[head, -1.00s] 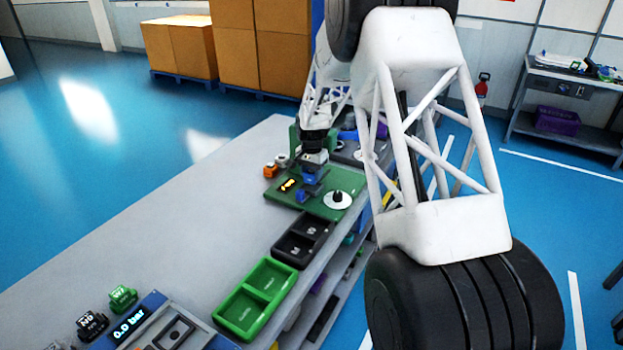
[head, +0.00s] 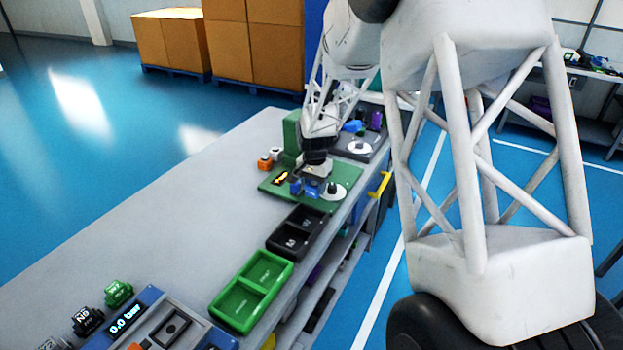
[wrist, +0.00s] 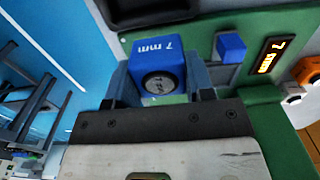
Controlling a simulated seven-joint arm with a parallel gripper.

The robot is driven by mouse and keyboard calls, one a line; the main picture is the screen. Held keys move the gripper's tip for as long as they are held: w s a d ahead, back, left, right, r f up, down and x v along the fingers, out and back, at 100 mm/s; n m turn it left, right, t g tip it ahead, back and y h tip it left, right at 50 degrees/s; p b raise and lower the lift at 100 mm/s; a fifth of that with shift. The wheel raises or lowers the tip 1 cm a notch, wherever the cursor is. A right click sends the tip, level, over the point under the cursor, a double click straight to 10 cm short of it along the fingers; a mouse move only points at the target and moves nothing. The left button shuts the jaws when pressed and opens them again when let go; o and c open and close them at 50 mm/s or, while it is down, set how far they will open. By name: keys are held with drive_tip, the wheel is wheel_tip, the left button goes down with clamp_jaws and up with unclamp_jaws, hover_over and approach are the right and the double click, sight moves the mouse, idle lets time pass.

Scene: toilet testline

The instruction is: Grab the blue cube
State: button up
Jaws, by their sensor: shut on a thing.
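The blue cube (wrist: 157,62) shows in the wrist view, marked "7 mm" on one face, with a round metal piece in the face toward the camera. My gripper (wrist: 158,85) is shut on it, with one finger on each side. In the head view my gripper (head: 313,185) is over the green test station (head: 268,188), and the cube there is small and hard to separate from the fingers. I cannot tell whether the cube touches the station.
A smaller blue block (wrist: 231,48) stands on the station beside a lit display (wrist: 272,56). Orange and white cubes (head: 265,162) sit behind it. A black tray (head: 297,232) and a green tray (head: 250,290) lie nearer. The table's left part is clear.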

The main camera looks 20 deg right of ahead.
sight(314, 189)
drive_tip(key=shift+s+a+r, duration=0.1)
drive_tip(key=shift+s, duration=1)
